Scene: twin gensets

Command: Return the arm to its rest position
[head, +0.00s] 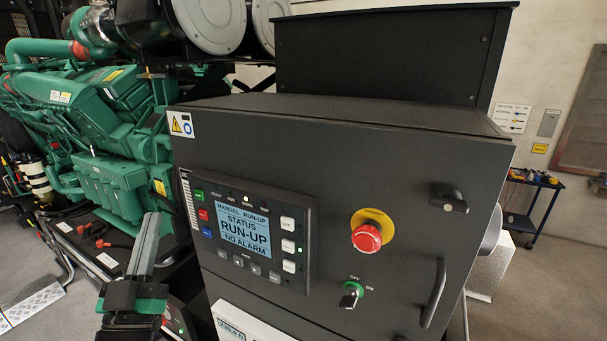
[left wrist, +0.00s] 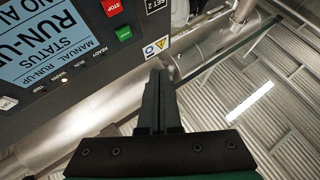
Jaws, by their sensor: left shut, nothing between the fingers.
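My left gripper (head: 150,232) points upward in front of the genset, left of the grey control cabinet (head: 255,137). Its fingers are shut with nothing between them. The left wrist view also shows the shut fingers (left wrist: 158,85) beside the cabinet's edge, apart from the buttons as far as I can tell. The control panel (head: 250,232) has a lit screen (head: 243,231) reading MANUAL RUN-UP, STATUS RUN-UP, NO ALARM. The screen shows partly in the left wrist view (left wrist: 55,45). My right gripper is in neither view.
A red emergency stop (head: 367,238), a key switch (head: 351,295) and a door handle (head: 434,292) stick out from the cabinet front. The green engine (head: 105,150) stands behind my left gripper. A tool cart (head: 530,205) is at the far right, with open floor before it.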

